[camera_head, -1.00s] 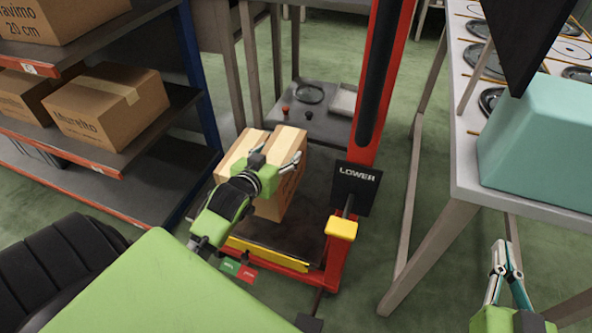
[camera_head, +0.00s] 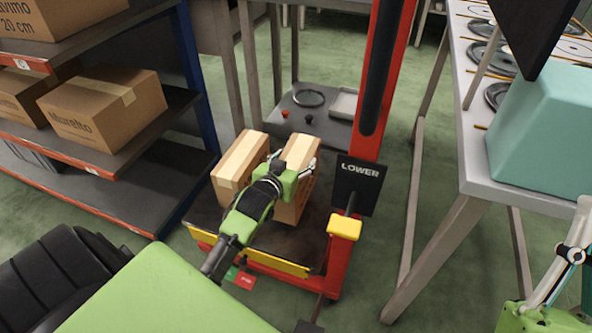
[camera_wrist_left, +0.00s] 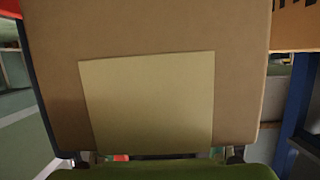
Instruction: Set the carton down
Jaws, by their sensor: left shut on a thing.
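A brown carton (camera_head: 301,150) with a pale tape strip is in my left gripper (camera_head: 292,165), which is shut on it from the near side. The carton is upright over the dark platform (camera_head: 250,240) of the red lift. In the left wrist view the held carton (camera_wrist_left: 150,30) fills most of the picture. My right gripper (camera_head: 577,245) is at the right edge, partly cut off.
Shelves with boxes (camera_head: 102,108) are at left. A table (camera_head: 480,170) with a teal block (camera_head: 545,125) is at right.

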